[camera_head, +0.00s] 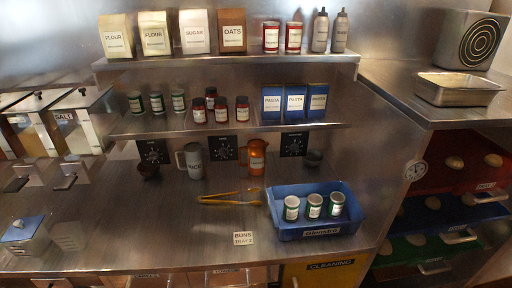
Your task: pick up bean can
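Three green cans with white labels stand upright in a blue tray: a left one (291,208), a middle one (314,206) and a right one (336,204). Two red cans with pale labels stand side by side on the top shelf, a left one (271,37) and a right one (293,37). The can labels are too small to read, so I cannot tell which is the bean can. Neither of my grippers shows in the head view.
The blue tray (318,233) sits at the counter's right front. Yellow tongs (230,198) lie left of it. An orange pitcher (257,158) and a grey pitcher (193,160) stand behind. Blue pasta boxes (295,103) and small jars (221,108) line the middle shelf.

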